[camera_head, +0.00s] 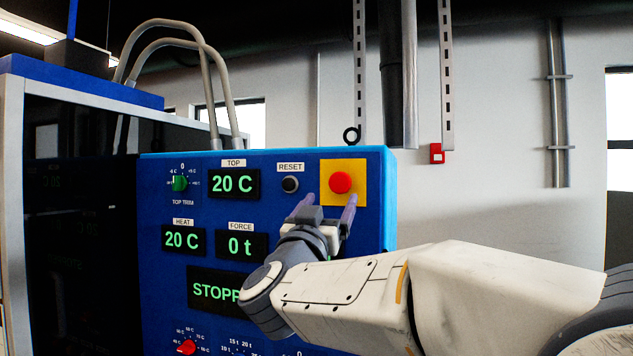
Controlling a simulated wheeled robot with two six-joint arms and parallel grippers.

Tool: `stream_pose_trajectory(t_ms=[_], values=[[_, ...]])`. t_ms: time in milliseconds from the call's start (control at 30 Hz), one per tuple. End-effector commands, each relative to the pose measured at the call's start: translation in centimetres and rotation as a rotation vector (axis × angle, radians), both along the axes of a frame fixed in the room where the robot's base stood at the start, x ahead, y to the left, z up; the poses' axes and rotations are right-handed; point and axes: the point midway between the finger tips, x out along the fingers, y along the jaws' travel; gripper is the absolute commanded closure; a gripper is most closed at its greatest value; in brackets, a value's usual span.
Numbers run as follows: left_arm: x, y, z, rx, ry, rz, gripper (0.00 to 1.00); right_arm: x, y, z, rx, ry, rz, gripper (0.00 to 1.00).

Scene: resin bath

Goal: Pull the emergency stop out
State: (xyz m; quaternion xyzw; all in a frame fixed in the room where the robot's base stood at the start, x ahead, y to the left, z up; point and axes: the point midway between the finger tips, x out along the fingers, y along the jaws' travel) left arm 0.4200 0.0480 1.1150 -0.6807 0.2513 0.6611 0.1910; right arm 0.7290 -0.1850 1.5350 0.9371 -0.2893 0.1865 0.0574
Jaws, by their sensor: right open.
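The emergency stop is a red round button (340,183) on a yellow square plate (357,165), at the upper right of a blue control panel (280,162). My right gripper (328,203) is in front of the panel, just below the button. Its two purple-grey fingers are spread apart and point up, one to the lower left of the button and one to its lower right. Nothing is between the fingers. I cannot tell how far the fingertips are from the panel. My left gripper is not in view.
A black reset button (290,184) is left of the yellow plate, close to my left finger. Green displays (233,184), a green trim knob (180,183) and a red knob (187,347) are further left. A dark glossy cabinet (75,220) stands at the left. Space right of the panel is free.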

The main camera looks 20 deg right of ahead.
Motion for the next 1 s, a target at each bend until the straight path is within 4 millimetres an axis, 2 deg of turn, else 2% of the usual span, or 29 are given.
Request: stream_pose_trajectory(t_ms=[33,333,500,767,800,967,1000], values=[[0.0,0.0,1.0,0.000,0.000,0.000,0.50,0.9,-0.6,0.8,-0.001,0.002,-0.004,0.14],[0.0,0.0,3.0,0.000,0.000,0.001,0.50,4.7,-3.1,2.6,-0.002,0.002,0.001,0.14],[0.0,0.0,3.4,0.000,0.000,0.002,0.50,5.6,-3.7,2.9,0.000,0.000,0.003,0.14],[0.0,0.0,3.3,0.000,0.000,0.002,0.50,5.8,-3.8,2.8,-0.001,0.001,0.005,0.14],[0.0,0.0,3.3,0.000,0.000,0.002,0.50,5.8,-3.7,2.8,-0.001,0.001,0.005,0.18],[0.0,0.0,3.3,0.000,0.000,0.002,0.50,5.7,-3.7,2.8,-0.001,0.001,0.005,0.79],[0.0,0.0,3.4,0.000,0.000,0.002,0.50,5.7,-3.7,2.8,-0.001,0.001,0.005,0.94]])
